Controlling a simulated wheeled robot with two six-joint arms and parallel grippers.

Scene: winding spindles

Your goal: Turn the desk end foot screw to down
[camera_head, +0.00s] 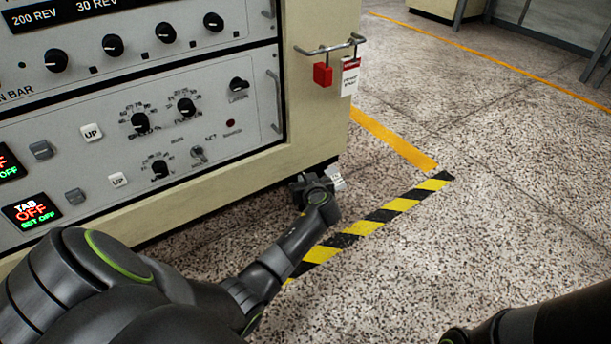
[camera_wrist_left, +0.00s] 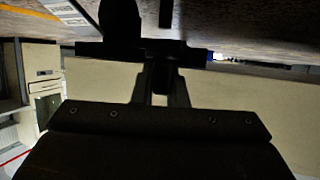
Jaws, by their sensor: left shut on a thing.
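My left gripper (camera_head: 310,184) is low at the near bottom corner of the cream machine cabinet, just above the floor. In the left wrist view, its fingers (camera_wrist_left: 160,84) are close together, shut on a dark crosspiece of the foot screw (camera_wrist_left: 110,48). The crosspiece lies across the picture, and a dark rounded part stands off it. In the head view my gripper and wrist hide most of the screw. A small white tag (camera_head: 337,178) shows beside the gripper. Which way the screw is set cannot be told. My right gripper is out of view.
The cabinet (camera_head: 240,190) has a panel of knobs and switches above my left arm. A red padlock (camera_head: 322,74) and a tag hang from a bar on its side. Yellow-black tape (camera_head: 375,222) marks the speckled floor, which is clear to the right.

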